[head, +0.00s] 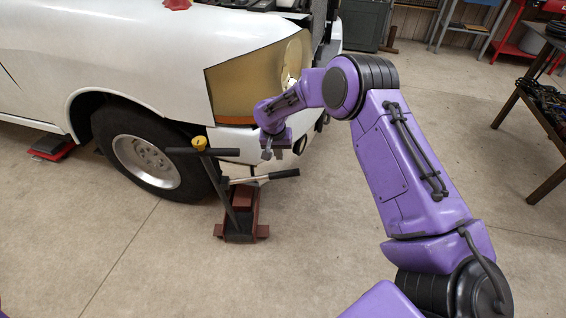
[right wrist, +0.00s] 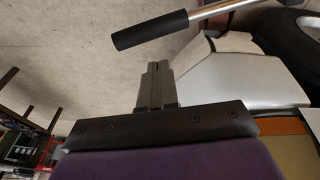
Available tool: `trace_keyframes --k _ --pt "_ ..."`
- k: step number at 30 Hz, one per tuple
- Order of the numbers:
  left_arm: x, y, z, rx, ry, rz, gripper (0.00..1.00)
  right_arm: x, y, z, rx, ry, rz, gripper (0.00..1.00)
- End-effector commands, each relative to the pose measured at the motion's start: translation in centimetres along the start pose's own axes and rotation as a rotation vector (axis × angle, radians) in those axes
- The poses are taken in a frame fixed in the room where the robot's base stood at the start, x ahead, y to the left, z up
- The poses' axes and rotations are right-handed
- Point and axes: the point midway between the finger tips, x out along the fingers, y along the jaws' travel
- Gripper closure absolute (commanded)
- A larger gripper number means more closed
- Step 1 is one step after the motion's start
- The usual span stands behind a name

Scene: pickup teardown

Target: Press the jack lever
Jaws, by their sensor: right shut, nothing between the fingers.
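The jack (head: 246,218) has a dark red base and stands on the floor in front of the white truck. Its lever is a silver rod with a black grip (head: 285,174), sticking out to the right and slightly up. My right gripper (head: 271,153) is above the lever, pointing down, shut and empty. In the right wrist view, the shut fingers (right wrist: 158,66) are apart from the lever's black grip (right wrist: 150,30), which crosses the top of the picture. My left gripper is not in view.
A black T-bar with a yellow cap (head: 200,143) stands upright beside the jack, left of the lever. The truck's front wheel (head: 145,160) and headlight (head: 245,85) are close behind. The floor right of the jack is clear. A dark table (head: 545,110) stands at far right.

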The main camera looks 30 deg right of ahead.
Motion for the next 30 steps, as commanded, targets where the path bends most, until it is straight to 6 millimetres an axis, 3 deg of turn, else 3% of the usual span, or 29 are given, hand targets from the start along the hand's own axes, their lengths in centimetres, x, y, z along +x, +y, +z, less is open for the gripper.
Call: trace_keyframes --k 9,24,30 --pt "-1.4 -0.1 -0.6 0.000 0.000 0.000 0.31 4.3 0.6 1.4 0.000 -0.001 0.000 1.00" --pt "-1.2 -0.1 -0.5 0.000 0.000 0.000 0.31 5.1 0.9 1.5 0.003 -0.001 -0.008 1.00" --pt "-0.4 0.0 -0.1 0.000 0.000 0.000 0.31 6.8 1.3 1.9 0.018 -0.007 -0.071 1.00"
